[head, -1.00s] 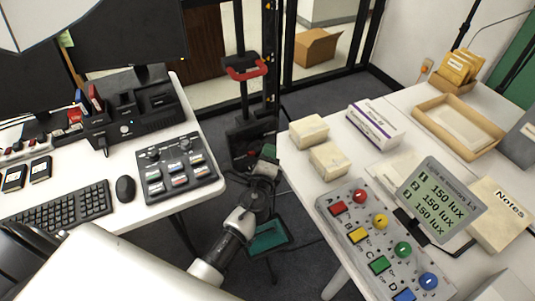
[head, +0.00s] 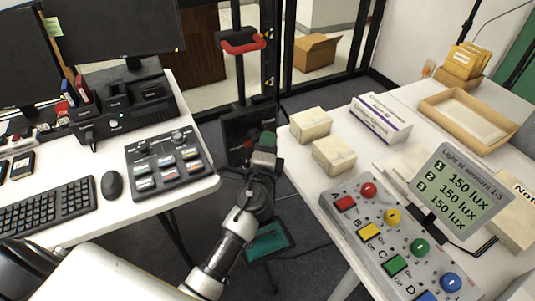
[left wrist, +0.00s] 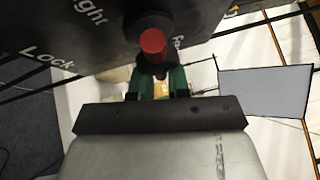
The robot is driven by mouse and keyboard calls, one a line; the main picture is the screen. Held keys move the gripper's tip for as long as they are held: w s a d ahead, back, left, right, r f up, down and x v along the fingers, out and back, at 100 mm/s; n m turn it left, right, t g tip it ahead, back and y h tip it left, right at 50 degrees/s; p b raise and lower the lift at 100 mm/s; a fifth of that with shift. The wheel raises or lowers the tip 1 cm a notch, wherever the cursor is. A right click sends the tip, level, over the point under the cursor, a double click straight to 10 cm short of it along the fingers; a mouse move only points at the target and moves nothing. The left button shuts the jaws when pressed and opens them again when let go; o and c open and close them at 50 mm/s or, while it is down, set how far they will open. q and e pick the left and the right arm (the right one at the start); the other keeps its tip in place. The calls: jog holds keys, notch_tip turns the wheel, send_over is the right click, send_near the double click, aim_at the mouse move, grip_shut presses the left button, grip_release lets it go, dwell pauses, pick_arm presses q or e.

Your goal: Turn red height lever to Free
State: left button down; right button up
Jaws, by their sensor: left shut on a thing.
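The red height lever (left wrist: 152,43) shows in the left wrist view, its round red end in front of a dark hub on a black panel (left wrist: 95,30). The word "Lock" is left of it, and a partly hidden label starting "Fr" is on its right. My left gripper (left wrist: 157,80) has its green fingers shut on the lever. In the head view my left gripper (head: 267,139) is at the black stand's box (head: 238,126), between the two tables. My right gripper is not in view.
A red and black handle (head: 242,43) sits higher on the stand's column. The left table (head: 190,196) holds a keyboard, mouse and switch panel (head: 166,163). The right table (head: 300,170) holds white boxes, a colored button panel (head: 352,250) and a lux display (head: 462,190). My arm occupies the gap.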

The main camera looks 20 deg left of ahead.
pick_arm(q)
jog(key=shift+a+r, duration=0.1)
jog(key=c, duration=1.1)
grip_release()
jog(key=b+v, duration=0.3)
jog(key=v, duration=0.8)
